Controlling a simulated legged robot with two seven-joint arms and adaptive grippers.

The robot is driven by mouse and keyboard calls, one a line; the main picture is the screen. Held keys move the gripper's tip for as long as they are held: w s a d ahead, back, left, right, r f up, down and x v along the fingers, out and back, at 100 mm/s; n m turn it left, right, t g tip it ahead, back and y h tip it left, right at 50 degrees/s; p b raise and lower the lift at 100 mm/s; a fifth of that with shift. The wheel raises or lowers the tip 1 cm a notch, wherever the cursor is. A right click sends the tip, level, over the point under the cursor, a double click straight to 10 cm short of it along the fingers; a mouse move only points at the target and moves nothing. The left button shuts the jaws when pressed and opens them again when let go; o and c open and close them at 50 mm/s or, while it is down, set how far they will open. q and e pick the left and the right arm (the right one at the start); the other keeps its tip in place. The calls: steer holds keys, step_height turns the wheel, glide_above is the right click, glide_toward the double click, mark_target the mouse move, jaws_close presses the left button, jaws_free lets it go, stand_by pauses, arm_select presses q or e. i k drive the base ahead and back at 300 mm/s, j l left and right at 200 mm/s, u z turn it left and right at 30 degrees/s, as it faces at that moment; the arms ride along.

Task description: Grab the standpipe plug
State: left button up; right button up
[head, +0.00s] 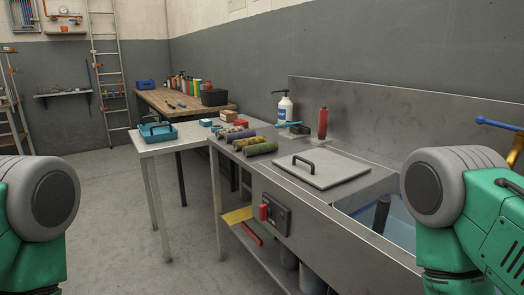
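A dark upright cylinder (381,214), which looks like the standpipe plug, stands in the sink basin (400,232) at the right. Its top rises to about the basin rim, and its lower end is hidden by the front edge of the sink. The basin looks bluish inside. My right arm covers the right part of the basin. Only grey and green links of my two arms show, at the lower left and lower right. Neither gripper is in view.
A flat lid with a black handle (317,170) lies left of the basin. Several rolled cylinders (261,149), a white pump bottle (284,108) and a red bottle (323,123) stand or lie on the steel counter. A blue tap (497,124) is at the right. The floor at left is clear.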

mark_target(383, 204)
steer(key=i+j+z, duration=0.25)
steer(key=i, duration=0.25)
steer(key=i+j+z, duration=0.25)
steer(key=i+j, duration=0.15)
